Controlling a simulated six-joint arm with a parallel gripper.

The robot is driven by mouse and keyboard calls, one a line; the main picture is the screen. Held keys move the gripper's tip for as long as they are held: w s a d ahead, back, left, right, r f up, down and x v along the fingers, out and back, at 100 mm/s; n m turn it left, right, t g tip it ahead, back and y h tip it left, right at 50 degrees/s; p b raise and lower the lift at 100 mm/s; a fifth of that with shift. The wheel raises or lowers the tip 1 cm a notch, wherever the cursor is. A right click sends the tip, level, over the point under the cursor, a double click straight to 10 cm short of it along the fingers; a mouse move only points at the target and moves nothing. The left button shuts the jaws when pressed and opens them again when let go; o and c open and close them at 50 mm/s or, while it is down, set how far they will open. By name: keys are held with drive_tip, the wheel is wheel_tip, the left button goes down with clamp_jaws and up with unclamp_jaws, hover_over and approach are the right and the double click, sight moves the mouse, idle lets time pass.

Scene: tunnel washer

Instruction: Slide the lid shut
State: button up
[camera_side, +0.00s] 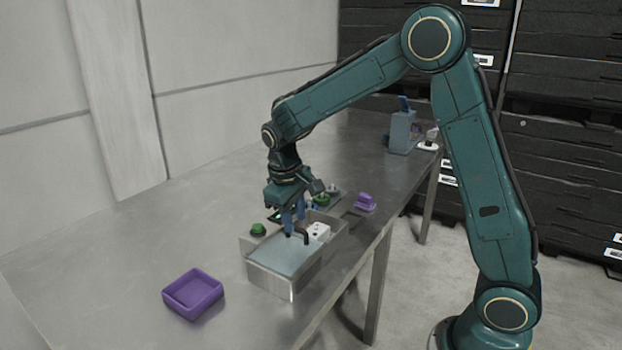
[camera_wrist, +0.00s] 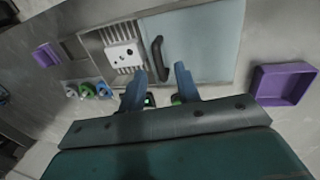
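The metal washer box (camera_side: 270,280) stands on the steel table. Its pale blue-grey lid (camera_side: 284,256) covers the near part in the side view and the right part (camera_wrist: 205,45) in the wrist view. The lid has a black bar handle (camera_wrist: 158,60) by its edge, also seen in the side view (camera_side: 305,238). The uncovered part shows a slotted rack and a white block with dark spots (camera_wrist: 125,56). My gripper (camera_side: 293,227) is over the box near the handle. Its blue fingers (camera_wrist: 161,72) are apart, on either side of the handle's lower end in the wrist view; contact is unclear.
A purple tray (camera_side: 192,296) stands apart from the box. Another purple object (camera_side: 365,202) lies beyond the box, near the table edge. Several small coloured items (camera_wrist: 88,91) are close to the box. A blue-grey container (camera_side: 402,132) stands at the far end. The near left table is clear.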

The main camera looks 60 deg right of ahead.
drive_tip(key=shift+d+f, duration=0.15)
drive_tip(key=shift+f, duration=0.65)
clamp_jaws()
drive_tip(key=shift+d, duration=0.1)
drive_tip(key=d, duration=1.2)
drive_tip(key=shift+d, duration=0.35)
drive_tip(key=shift+c, duration=1.2)
unclamp_jaws()
drive_tip(key=shift+d, duration=0.1)
drive_tip(key=shift+o, duration=1.2)
